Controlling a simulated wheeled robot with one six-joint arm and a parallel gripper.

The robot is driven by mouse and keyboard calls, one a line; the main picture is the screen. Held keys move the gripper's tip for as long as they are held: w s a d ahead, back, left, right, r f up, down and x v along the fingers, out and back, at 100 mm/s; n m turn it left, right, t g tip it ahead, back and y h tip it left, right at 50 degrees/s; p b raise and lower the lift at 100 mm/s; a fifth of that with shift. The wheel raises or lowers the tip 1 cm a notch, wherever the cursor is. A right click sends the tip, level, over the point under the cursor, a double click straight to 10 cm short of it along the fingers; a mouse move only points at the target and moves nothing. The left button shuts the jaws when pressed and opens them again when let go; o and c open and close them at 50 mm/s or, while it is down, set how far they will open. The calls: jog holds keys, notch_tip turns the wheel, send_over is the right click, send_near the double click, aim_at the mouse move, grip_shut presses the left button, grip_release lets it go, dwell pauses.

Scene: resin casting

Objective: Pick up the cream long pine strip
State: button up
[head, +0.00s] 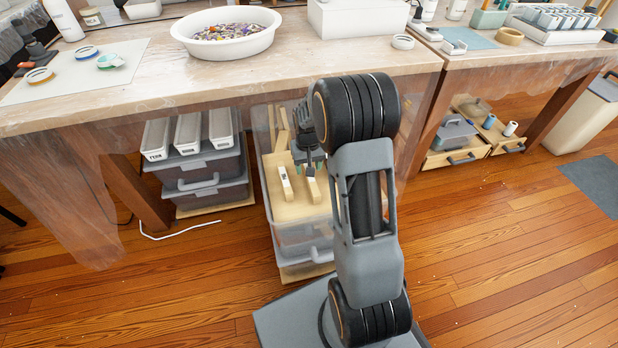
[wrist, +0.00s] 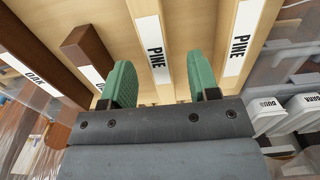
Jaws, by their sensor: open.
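My gripper (wrist: 158,78) is open, its two green fingers apart with nothing clamped between them. In the wrist view, a cream strip labelled PINE (wrist: 148,22) shows between the fingers. Another pale strip labelled PINE (wrist: 231,72) lies to the right of the right finger. I cannot tell which is the long one, or whether the fingertips reach down beside the middle strip. In the head view my gripper (head: 307,157) is over the clear storage bin (head: 303,238) under the table. Pale strip ends (head: 286,184) show below it; my arm hides part of the bin.
A dark brown strip (wrist: 84,43) and a strip labelled OAK (wrist: 30,75) lie left of the fingers. The table (head: 130,100) overhangs the bin. Grey lidded bins (head: 205,172) stand to the left, wooden drawers (head: 460,150) to the right. The front floor is mostly clear.

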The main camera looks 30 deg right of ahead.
notch_tip(320, 180, down, 4)
jog(key=shift+s+d+f+b, duration=0.1)
jog(key=shift+d+b, duration=0.05)
jog(key=shift+b, duration=0.75)
grip_shut()
